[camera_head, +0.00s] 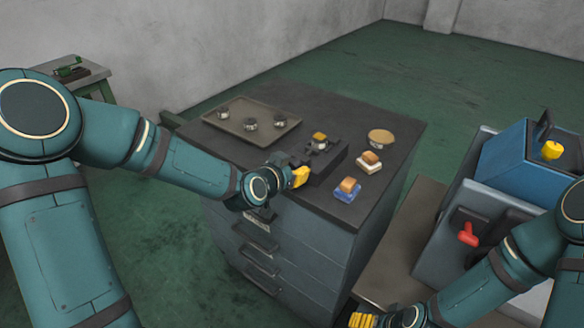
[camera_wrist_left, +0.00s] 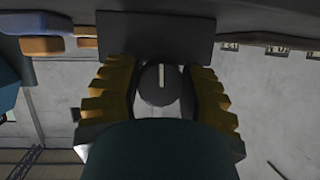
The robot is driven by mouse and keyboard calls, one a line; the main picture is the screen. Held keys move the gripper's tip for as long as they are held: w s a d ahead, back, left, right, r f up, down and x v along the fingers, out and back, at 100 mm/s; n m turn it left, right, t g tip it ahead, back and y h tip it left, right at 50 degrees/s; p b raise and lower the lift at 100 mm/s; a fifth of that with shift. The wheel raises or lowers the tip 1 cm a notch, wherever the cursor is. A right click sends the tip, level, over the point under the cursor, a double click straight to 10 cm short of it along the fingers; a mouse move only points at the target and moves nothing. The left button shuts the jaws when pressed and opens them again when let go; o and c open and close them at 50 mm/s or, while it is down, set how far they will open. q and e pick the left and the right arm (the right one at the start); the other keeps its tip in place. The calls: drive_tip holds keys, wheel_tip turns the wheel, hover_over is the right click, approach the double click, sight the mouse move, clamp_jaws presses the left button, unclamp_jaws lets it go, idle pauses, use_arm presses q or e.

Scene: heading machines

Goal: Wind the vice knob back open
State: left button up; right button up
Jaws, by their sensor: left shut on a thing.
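The dark vice (camera_head: 328,165) stands on the cabinet top, with a small yellow-topped piece (camera_head: 319,137) at its jaws. My left gripper (camera_head: 300,177) reaches in from the left to the vice's near end. In the left wrist view the round dark knob (camera_wrist_left: 158,84) with a pale line across its face sits between the yellow ribbed fingers, below the dark vice body (camera_wrist_left: 155,35). The left gripper is shut on the knob. The knob is hidden behind the gripper in the head view. My right gripper (camera_head: 362,320) is low at the bottom edge, partly cut off; its opening is unclear.
A tray (camera_head: 222,124) with several small round parts lies at the cabinet's (camera_head: 415,130) back left. A round tan-topped dish (camera_head: 381,137) and two small blocks (camera_head: 369,162) (camera_head: 347,189) stand right of the vice. A blue machine (camera_head: 505,160) with yellow and red knobs is at right.

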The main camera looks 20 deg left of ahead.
use_arm(q)
drive_tip(key=shift+a, duration=0.1)
drive_tip(key=shift+w+n+h, duration=0.1)
drive_tip(key=shift+n+h, duration=0.4)
drive_tip(key=shift+n, duration=0.2)
drive_tip(key=shift+r+n+g+h+p, duration=0.1)
drive_tip(key=shift+n+g+h+p, duration=0.3)
drive_tip(key=shift+n+p, duration=0.25)
drive_tip(key=n+h+p, duration=0.3)
drive_tip(key=n+p, duration=0.1)
drive_tip(key=p, duration=0.2)
drive_tip(key=shift+r, duration=0.15)
drive_tip(key=shift+n+g+h+p, duration=0.3)
drive_tip(key=shift+n+h+p, duration=0.15)
drive_tip(key=shift+n, duration=0.3)
drive_tip(key=shift+n+h, duration=0.55)
drive_tip(key=shift+n, duration=0.35)
drive_tip(key=shift+n+h+b, duration=0.5)
drive_tip(key=shift+n+b, duration=0.1)
drive_tip(key=shift+n, duration=0.2)
drive_tip(key=shift+d, duration=0.2)
